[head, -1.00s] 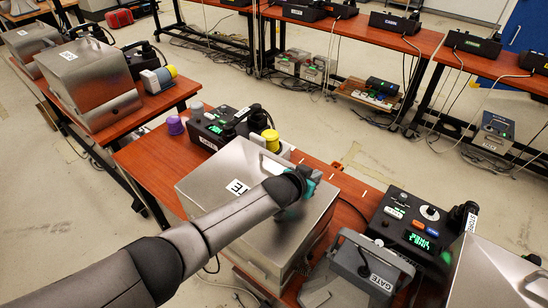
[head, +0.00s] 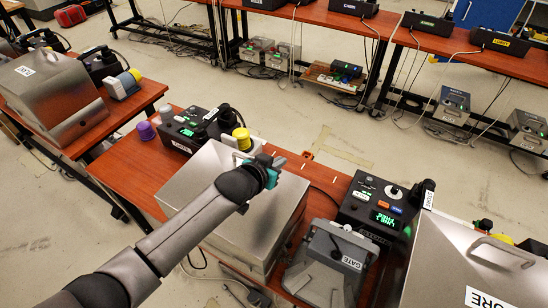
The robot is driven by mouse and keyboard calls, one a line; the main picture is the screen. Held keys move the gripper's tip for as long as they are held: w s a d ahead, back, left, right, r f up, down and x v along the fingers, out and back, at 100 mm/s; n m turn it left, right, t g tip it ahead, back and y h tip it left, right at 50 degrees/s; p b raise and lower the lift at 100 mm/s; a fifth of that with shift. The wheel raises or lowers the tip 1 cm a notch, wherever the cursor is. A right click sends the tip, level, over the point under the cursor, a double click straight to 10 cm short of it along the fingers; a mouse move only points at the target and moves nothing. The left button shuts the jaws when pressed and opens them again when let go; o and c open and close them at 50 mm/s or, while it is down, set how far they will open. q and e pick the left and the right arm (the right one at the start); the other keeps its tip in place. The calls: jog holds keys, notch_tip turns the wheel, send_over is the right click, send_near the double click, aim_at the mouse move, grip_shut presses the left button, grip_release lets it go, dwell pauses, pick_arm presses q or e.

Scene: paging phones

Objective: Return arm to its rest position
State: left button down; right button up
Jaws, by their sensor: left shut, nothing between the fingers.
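My left gripper (head: 268,168) reaches in from the lower left on its grey arm. It is above the lid of a brushed metal box (head: 285,200) on the wooden table, near the lid's handle (head: 242,157). The gripper is shut with nothing seen in it. Its contact with the lid cannot be told. The arm hides part of the box's lid and its left side. My right gripper is not in the view.
A GATE unit (head: 330,262) and a black console with a green display (head: 377,212) stand right of the box. Another metal box (head: 465,270) is at the lower right.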

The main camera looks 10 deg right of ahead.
pick_arm(q)
jog(key=v, duration=0.3)
jog(key=shift+r+p, duration=0.3)
jog(key=shift+r, duration=0.05)
jog(key=shift+s, duration=0.1)
